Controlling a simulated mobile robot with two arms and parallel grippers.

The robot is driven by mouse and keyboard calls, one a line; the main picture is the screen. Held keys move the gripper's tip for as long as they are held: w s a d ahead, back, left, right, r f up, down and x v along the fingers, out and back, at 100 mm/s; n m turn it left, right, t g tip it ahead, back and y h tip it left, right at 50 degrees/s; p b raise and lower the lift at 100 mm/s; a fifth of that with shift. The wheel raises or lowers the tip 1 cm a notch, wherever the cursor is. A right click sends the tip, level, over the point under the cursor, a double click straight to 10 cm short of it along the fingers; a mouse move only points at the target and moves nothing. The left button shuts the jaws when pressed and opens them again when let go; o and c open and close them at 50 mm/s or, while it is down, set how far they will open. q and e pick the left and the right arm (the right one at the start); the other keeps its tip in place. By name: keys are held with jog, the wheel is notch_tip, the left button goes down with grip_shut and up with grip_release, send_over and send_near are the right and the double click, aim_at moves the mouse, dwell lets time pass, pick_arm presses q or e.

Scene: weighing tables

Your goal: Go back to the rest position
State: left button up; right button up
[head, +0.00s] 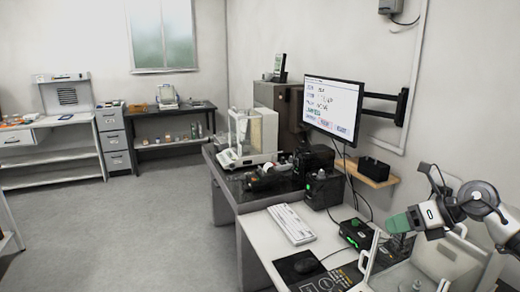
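My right gripper (400,222) is at the lower right, at the end of my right arm, which comes in from the right edge. Its green tip points left, above the white tabletop (262,238) and close to a pale open-topped container in the picture. I cannot tell whether its fingers are apart or together, and no held object can be made out. My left gripper is not in view.
A keyboard (290,224), a mouse (306,265) and a black box with green lights (356,233) lie on the near table. A monitor (333,106) hangs on a wall arm. An analytical balance (240,138) stands farther back. Grey floor (130,225) is clear at left.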

jog(key=s+a+f+m+t+y, duration=0.2)
jog(key=a+m+t, duration=0.3)
jog(key=a+m, duration=0.25)
jog(key=s+a+f+m+t+y, duration=0.1)
jog(key=a+m+t+y, duration=0.1)
jog(key=a+m+t, duration=0.5)
jog(key=s+d+f+m+g+h, duration=0.1)
jog(key=s+d+f+m+h, duration=0.1)
jog(key=s+f+m+h, duration=0.6)
jog(key=s+d+f+m+g+h, duration=0.25)
jog(key=f+m+h, duration=0.35)
jog(key=m, duration=0.5)
jog(key=s+f+m+g, duration=0.3)
jog(key=s+f+g, duration=0.2)
jog(key=s, duration=0.5)
jog(key=s+f+m+g, duration=0.3)
jog(key=s+f+g, duration=0.25)
jog(key=s, duration=0.55)
notch_tip(320, 180, down, 27)
jog(key=s+g, duration=0.1)
jog(key=s+d+f+g, duration=0.1)
jog(key=s+d+f, duration=0.1)
jog(key=s+f, duration=1.2)
jog(key=shift+s+d+y, duration=0.3)
jog(key=shift+s, duration=0.55)
